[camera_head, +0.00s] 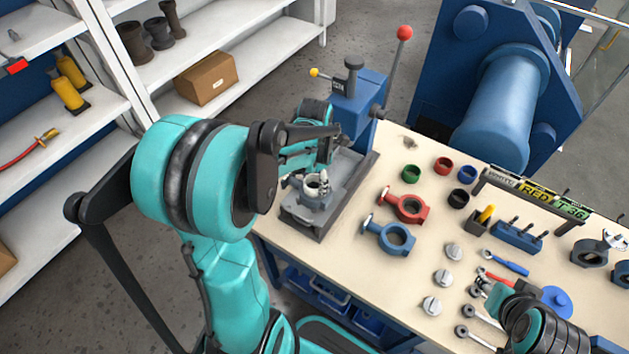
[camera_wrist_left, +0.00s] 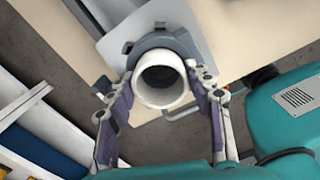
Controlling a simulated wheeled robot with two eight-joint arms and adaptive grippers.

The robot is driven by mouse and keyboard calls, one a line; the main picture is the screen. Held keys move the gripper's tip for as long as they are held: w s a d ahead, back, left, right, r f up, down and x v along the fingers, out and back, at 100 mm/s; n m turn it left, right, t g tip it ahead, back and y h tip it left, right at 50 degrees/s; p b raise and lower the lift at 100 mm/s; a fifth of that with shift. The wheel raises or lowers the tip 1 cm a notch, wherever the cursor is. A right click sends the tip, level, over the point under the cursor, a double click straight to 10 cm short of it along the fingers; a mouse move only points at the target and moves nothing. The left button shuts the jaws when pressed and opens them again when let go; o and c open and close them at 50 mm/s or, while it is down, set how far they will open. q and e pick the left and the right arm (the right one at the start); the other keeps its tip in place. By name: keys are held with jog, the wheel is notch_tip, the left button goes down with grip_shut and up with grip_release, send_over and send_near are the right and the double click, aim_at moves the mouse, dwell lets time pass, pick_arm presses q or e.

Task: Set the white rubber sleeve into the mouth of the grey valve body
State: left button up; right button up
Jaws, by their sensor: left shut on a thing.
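The grey valve body (camera_head: 312,200) sits on the plate of the blue press fixture (camera_head: 350,95). How deep the sleeve sits cannot be told. My right gripper (camera_head: 484,288) is low at the right over the table; its jaw opening is unclear.
A red valve body (camera_head: 409,216) and a blue valve body (camera_head: 373,226) lie right of the fixture. Green (camera_head: 411,170), red (camera_head: 443,163), blue and black rings lie behind them. Silver discs (camera_head: 442,278) and tools occupy the front right. A red-knobbed lever (camera_head: 398,50) rises beside the press.

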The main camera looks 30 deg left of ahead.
pick_arm(q)
jog(key=shift+s+f+b, duration=0.1)
jog(key=shift+f+b, duration=0.25)
jog(key=shift+f, duration=0.1)
dwell(0.4)
jog(key=o, duration=1.2)
jog(key=shift+r, duration=0.15)
notch_tip(320, 180, up, 7)
jog(key=p, duration=0.5)
jog(key=shift+p, duration=0.35)
